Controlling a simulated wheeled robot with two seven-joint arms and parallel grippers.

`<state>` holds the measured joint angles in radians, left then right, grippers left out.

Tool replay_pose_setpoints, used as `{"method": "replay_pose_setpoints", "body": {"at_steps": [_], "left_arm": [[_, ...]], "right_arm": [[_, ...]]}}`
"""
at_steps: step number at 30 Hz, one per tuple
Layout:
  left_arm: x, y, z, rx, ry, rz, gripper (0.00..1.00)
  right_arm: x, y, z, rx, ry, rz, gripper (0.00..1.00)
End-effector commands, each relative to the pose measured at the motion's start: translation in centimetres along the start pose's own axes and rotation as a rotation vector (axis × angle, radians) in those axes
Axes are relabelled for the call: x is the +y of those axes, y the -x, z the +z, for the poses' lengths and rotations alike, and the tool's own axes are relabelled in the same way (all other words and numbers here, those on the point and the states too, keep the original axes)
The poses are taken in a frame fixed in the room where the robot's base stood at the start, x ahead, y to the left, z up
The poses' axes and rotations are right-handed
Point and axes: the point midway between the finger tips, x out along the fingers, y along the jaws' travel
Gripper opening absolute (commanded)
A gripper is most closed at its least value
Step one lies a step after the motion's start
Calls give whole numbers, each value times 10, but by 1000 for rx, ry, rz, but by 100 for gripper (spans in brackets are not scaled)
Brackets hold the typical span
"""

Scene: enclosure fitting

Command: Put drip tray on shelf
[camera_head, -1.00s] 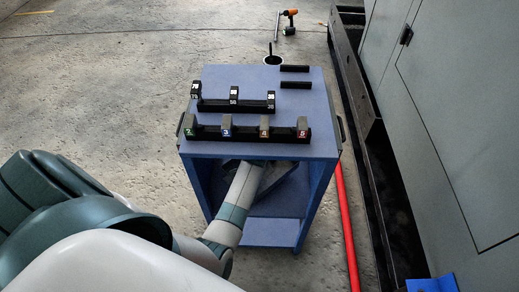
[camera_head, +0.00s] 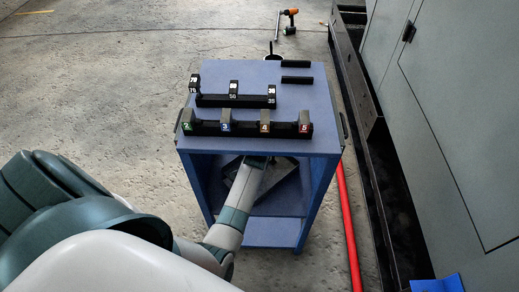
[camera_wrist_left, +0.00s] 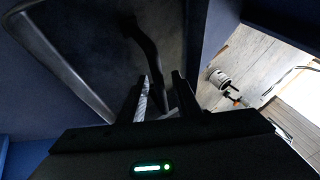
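The drip tray appears as a dark, flat tray (camera_head: 281,188) inside the blue cart, below its top, lying at an angle and partly hidden by my left arm. In the left wrist view its grey raised rim (camera_wrist_left: 58,62) runs along the left. My left arm reaches into the cart's front opening; the gripper is hidden in the head view. In the wrist view my left gripper (camera_wrist_left: 160,78) has its fingers apart, with a dark curved bar (camera_wrist_left: 145,45) running down between them. Contact with the tray cannot be told. The cart's lower shelf (camera_head: 272,232) shows bare in front. My right gripper is not in view.
The blue cart's top (camera_head: 258,72) carries two black racks of numbered blocks (camera_head: 248,129) and two black bars (camera_head: 296,79). A red hose (camera_head: 348,225) lies right of the cart, beside a grey cabinet (camera_head: 450,110). An orange drill (camera_head: 290,20) stands behind on the floor.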

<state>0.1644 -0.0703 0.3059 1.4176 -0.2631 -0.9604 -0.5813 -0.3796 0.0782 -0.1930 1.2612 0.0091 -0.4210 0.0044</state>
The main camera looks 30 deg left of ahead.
Motion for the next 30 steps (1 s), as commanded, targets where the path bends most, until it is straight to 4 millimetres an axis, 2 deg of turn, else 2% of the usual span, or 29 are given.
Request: {"method": "replay_pose_setpoints", "body": {"at_steps": [14, 30], "left_arm": [[-1, 8, -1, 0, 0, 0, 29], [-1, 68, -1, 1, 0, -1, 29]], "right_arm": [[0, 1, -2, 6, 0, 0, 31], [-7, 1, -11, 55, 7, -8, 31]]}}
